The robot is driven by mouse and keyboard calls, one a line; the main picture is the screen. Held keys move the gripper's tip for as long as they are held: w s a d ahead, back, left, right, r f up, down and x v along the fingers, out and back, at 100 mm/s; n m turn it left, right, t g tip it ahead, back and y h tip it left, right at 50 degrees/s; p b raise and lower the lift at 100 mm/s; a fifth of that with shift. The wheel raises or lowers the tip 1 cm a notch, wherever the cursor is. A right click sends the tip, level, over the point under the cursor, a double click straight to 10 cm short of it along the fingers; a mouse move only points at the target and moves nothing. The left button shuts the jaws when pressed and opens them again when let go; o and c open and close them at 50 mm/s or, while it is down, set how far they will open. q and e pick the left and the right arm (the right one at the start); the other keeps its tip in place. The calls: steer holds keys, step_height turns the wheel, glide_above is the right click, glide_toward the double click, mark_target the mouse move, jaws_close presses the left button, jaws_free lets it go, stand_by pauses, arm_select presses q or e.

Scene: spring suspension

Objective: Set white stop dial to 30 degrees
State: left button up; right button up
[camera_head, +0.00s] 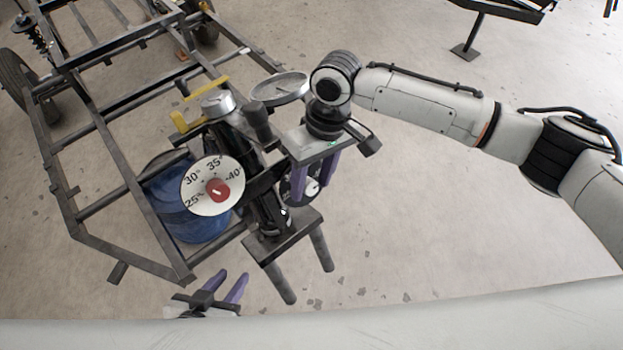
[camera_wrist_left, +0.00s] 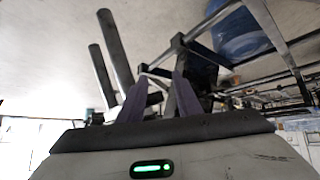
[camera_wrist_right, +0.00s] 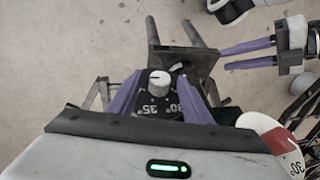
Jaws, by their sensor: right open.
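A small white knob (camera_wrist_right: 159,84) sits on a black dial face (camera_wrist_right: 155,104) with 35° and 30° marks; its exact setting is too small to read. In the head view the white knob (camera_head: 312,188) is partly hidden by my right gripper (camera_head: 315,181). That gripper is open, and in the right wrist view its purple fingers (camera_wrist_right: 157,95) stand either side of the knob; I cannot tell whether they touch it. A larger white dial (camera_head: 205,171) marked 25° to 40° has a red knob (camera_head: 219,190). My left gripper (camera_head: 229,286) is open and empty, low at the front.
Both dials are on a black upright fixture with two grey posts (camera_head: 278,282) below. A blue drum (camera_head: 200,229) and a grey steel frame (camera_head: 83,240) stand to the left.

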arm_select(q)
steer(key=shift+w+r, duration=0.2)
steer(key=shift+w, duration=0.05)
arm_select(e)
steer(key=shift+f, duration=0.1)
steer(key=shift+c, duration=1.2)
steer(key=c, duration=0.8)
steer(key=p, duration=0.2)
steer(key=h+p, duration=0.1)
steer(key=p, duration=0.1)
steer(key=shift+s+a+r+n+t, duration=0.2)
steer(key=shift+r+n+t, duration=0.1)
steer(key=shift+r+t, duration=0.1)
steer(key=shift+f+t+h+p, duration=0.3)
steer(key=shift+h+p, duration=0.2)
steer(key=shift+p, duration=0.15)
arm_select(q)
steer(key=r, duration=0.1)
steer(key=s+a+r, duration=0.1)
steer(key=r, duration=0.1)
steer(key=shift+a, duration=0.2)
arm_select(e)
steer(key=shift+w, duration=0.1)
arm_select(q)
steer(key=shift+d, duration=0.1)
arm_select(e)
steer(key=o, duration=1)
steer(key=shift+o, duration=0.2)
